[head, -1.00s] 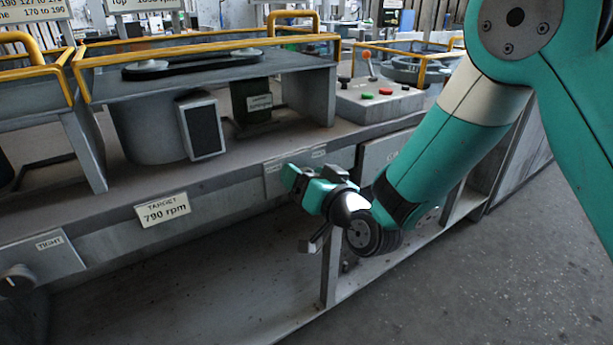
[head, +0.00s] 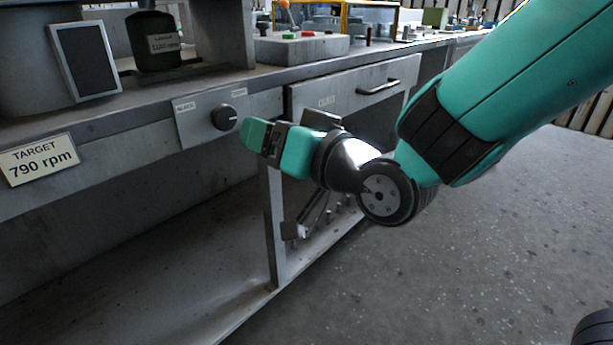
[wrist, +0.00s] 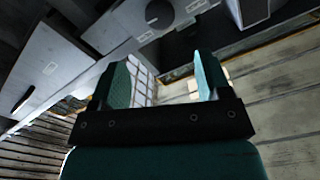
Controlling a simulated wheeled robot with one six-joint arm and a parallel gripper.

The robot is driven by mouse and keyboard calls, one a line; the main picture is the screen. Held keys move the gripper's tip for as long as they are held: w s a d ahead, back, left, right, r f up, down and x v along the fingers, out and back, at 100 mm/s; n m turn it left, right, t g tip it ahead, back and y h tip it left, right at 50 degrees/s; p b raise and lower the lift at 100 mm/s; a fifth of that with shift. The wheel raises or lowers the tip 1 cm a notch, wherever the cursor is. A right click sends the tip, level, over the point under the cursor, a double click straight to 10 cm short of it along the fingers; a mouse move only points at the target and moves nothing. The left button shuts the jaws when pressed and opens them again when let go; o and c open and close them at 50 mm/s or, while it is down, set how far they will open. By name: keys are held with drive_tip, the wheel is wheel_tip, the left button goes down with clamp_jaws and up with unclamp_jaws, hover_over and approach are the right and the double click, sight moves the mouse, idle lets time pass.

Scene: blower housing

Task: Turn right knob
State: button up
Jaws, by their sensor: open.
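The right knob (head: 224,117) is a dark round dial on a light grey plate on the bench's front panel. Small labels sit at the plate's upper left and upper right, and a pale pointer mark on the knob points to the right. My gripper (head: 256,136) is open and empty, just right of the knob in the head view, apart from it. In the wrist view the knob (wrist: 159,12) shows at the top edge, beyond and above the gap between my two teal fingers (wrist: 163,78). Nothing is between the fingers.
A drawer (head: 350,95) with a bar handle is right of the knob plate, behind my gripper. A "TARGET 790 rpm" sign (head: 40,160) is on the panel at left. A control box (head: 300,47) stands on the bench top.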

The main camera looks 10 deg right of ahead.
drive_tip(key=shift+b+v, duration=2.8)
drive_tip(key=shift+b, duration=1.15)
